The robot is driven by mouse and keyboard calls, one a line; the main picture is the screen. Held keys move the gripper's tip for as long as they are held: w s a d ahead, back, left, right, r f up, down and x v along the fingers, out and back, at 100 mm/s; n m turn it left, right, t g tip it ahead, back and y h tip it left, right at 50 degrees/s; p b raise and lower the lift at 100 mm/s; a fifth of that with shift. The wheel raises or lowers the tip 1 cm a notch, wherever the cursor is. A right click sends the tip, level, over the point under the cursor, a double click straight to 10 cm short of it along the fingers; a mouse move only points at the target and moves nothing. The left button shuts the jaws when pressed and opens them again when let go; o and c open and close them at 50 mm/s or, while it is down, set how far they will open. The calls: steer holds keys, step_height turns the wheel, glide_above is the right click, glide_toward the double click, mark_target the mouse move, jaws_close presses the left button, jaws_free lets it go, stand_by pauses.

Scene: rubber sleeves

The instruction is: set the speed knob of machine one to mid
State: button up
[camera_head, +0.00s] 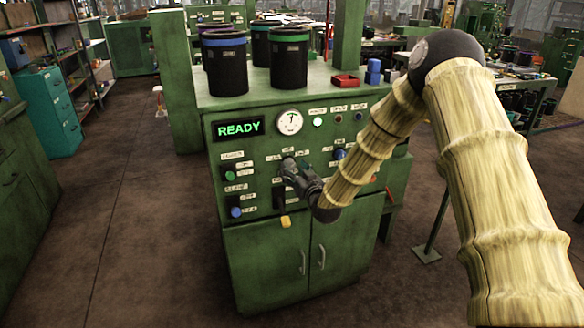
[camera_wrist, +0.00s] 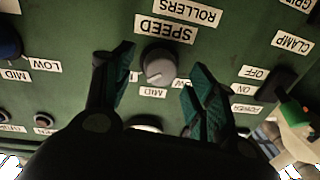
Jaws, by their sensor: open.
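The speed knob (camera_wrist: 160,67) is a round grey knob on the green panel, under an upside-down SPEED label (camera_wrist: 165,30) in the wrist view. A MID label (camera_wrist: 152,92) sits just below it in that view. I cannot make out which way its pointer faces. My gripper (camera_wrist: 161,72) is open, with one teal-padded finger on each side of the knob; I cannot tell whether either touches it. In the head view my gripper (camera_head: 289,168) is at the front panel of the green machine (camera_head: 262,250) and hides the knob. The machine's display (camera_head: 238,129) reads READY.
Another knob, blue, with LOW and MID labels (camera_wrist: 16,75) is at the wrist view's left. A dial gauge (camera_head: 290,121) is above my gripper. Dark bins (camera_head: 225,65) stand on the machine. Floor to the left is clear.

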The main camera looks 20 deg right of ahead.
steer(key=shift+w+a, duration=0.1)
steer(key=shift+w, duration=0.75)
steer(key=c, duration=1.1)
steer(key=shift+o, duration=0.2)
